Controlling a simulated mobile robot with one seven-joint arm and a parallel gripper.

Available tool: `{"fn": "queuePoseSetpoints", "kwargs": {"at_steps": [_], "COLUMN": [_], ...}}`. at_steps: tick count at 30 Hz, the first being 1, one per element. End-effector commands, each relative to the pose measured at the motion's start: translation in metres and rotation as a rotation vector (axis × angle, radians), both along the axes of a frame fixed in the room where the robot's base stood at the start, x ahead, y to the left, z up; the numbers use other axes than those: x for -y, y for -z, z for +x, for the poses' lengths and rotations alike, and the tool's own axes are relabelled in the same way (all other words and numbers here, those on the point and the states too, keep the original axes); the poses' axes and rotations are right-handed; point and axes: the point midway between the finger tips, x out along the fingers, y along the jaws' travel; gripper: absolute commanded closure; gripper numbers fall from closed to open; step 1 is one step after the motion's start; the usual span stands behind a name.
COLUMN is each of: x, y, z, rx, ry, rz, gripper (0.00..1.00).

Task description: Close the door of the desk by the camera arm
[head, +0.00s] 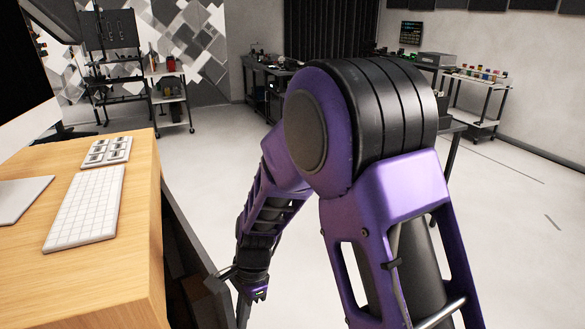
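The wooden desk (135,240) fills the left side of the head view. Its dark door (190,235) shows beside the desk's right side, standing out at an angle from it, so it looks at least partly open. A dark gap shows between the door and the desk side. My purple arm reaches down from the right, and my gripper (243,294) is low beside the door's near end. The fingers are small and partly hidden, and I cannot tell whether they touch the door or how far apart they are. The door's lower part is cut off by the frame.
A white keyboard (87,207), a small key pad (108,151) and part of a monitor are on the desktop. Open pale floor (215,165) lies beyond the door. A white cart (170,98) and dark workbenches stand at the back.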

Motion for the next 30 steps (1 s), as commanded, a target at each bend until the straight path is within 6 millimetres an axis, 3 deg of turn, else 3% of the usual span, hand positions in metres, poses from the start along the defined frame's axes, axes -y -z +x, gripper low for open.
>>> {"fn": "queuePoseSetpoints", "kwargs": {"at_steps": [12,30], "x": [-0.039,-0.049], "y": [0.000,0.000], "z": [-0.028,-0.035], "rx": [0.000,-0.001], "ry": [-0.002,0.000], "rz": [0.000,0.000], "gripper": [1.00,1.00]}}
